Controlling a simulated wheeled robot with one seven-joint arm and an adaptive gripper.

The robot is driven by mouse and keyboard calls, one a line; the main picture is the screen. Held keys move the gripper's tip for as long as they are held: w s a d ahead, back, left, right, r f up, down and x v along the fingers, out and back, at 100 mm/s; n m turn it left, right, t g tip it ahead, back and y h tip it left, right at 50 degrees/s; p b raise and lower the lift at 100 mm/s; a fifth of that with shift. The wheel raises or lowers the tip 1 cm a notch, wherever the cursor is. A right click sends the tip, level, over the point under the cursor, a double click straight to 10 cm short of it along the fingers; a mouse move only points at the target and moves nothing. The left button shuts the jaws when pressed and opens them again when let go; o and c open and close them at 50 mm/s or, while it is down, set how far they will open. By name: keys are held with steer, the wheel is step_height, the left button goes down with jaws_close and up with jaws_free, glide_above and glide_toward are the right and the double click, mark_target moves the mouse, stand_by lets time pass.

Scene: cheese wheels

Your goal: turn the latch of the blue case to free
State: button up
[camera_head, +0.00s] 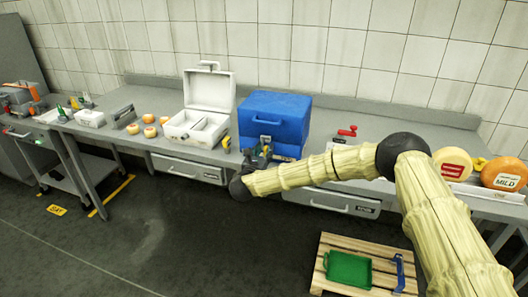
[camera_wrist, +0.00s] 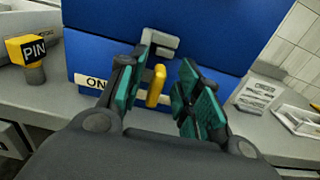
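The blue case (camera_head: 272,118) stands shut on the grey bench, and its front fills the upper part of the wrist view (camera_wrist: 105,50). Its latch (camera_wrist: 156,86) shows there as a yellow lever, standing nearly upright with a slight tilt, below a grey catch plate (camera_wrist: 160,43). My gripper (camera_wrist: 168,65) is open in front of the case, with teal finger pads. The lever appears between the fingers, nearer the left one; I cannot tell whether they touch. In the head view my gripper (camera_head: 257,157) is at the case's lower front and hides the latch.
A yellow PIN block (camera_wrist: 30,50) stands left of the case. An open white case (camera_head: 210,95) is farther left. A red clamp-like item (camera_head: 347,131) and cheese wheels (camera_head: 452,163) are to the right. A pallet (camera_head: 330,247) with a green tray (camera_head: 348,269) lies on the floor.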

jaws_close()
steer(key=shift+f+n+b, duration=0.15)
steer(key=shift+n+b, duration=0.15)
steer(key=shift+b, duration=0.2)
steer(key=n+b, duration=0.3)
steer(key=n, duration=0.2)
steer(key=a+f+n+b, duration=0.1)
steer(key=n+b, duration=0.2)
steer(key=n, duration=0.3)
steer(key=n+b, duration=0.4)
steer(key=n, duration=0.2)
steer(key=shift+w+a+f, duration=0.25)
steer(key=shift+w+a, duration=0.05)
steer(key=shift+a, duration=0.1)
steer(key=shift+n, duration=0.3)
